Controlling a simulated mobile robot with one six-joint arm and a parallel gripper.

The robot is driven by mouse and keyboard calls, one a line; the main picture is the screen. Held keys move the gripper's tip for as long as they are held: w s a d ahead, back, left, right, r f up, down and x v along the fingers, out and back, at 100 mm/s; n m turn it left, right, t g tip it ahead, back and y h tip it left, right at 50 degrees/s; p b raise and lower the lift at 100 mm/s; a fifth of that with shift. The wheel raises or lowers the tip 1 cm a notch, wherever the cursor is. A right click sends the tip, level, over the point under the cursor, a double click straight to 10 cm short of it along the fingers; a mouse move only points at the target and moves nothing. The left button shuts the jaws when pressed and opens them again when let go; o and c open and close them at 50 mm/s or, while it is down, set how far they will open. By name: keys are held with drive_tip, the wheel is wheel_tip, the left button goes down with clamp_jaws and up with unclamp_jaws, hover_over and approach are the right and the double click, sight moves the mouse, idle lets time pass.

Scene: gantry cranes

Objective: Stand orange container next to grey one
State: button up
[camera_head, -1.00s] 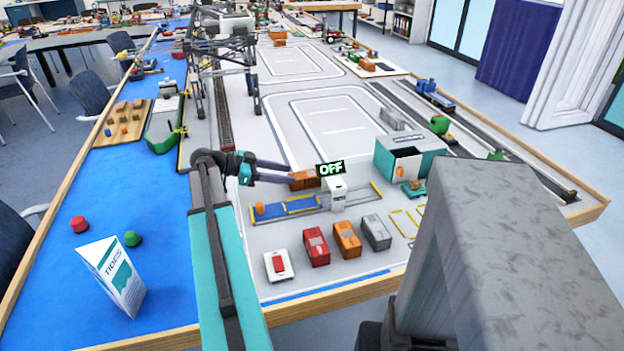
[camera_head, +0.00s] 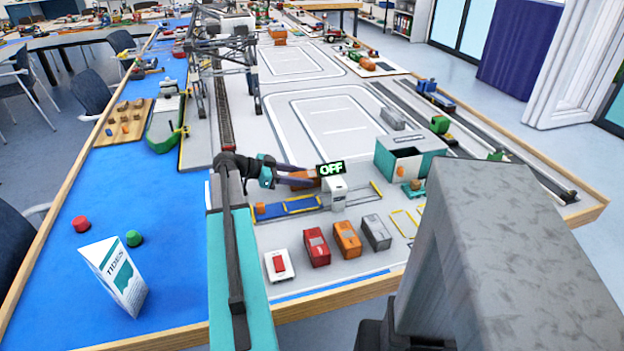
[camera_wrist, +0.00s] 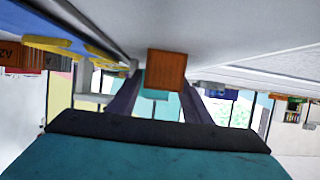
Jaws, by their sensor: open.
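In the wrist view an orange block face (camera_wrist: 167,70) shows ahead, between the two purple fingers. My gripper (camera_head: 311,177) is open around or just short of this container; contact cannot be told. A grey container (camera_head: 392,118) lies farther back, beside the marked lanes. Another orange block (camera_head: 347,240) and a grey block (camera_head: 376,232) stand side by side in the front row.
The white post with the "OFF" sign (camera_head: 334,190) stands right by my fingertips. A blue and yellow strip (camera_head: 290,207) runs in front. A teal-and-grey shed (camera_head: 408,155) is to the right. The marked lanes (camera_head: 335,125) behind are clear. A gantry crane (camera_head: 225,60) stands back left.

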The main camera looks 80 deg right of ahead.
sight(312, 177)
drive_tip(key=shift+x, duration=2.05)
drive_tip(key=shift+d, duration=0.1)
drive_tip(key=c, duration=1)
drive_tip(key=shift+c, duration=0.2)
drive_tip(key=shift+r, duration=0.1)
wheel_tip(312, 177, up, 18)
drive_tip(key=shift+b, duration=0.3)
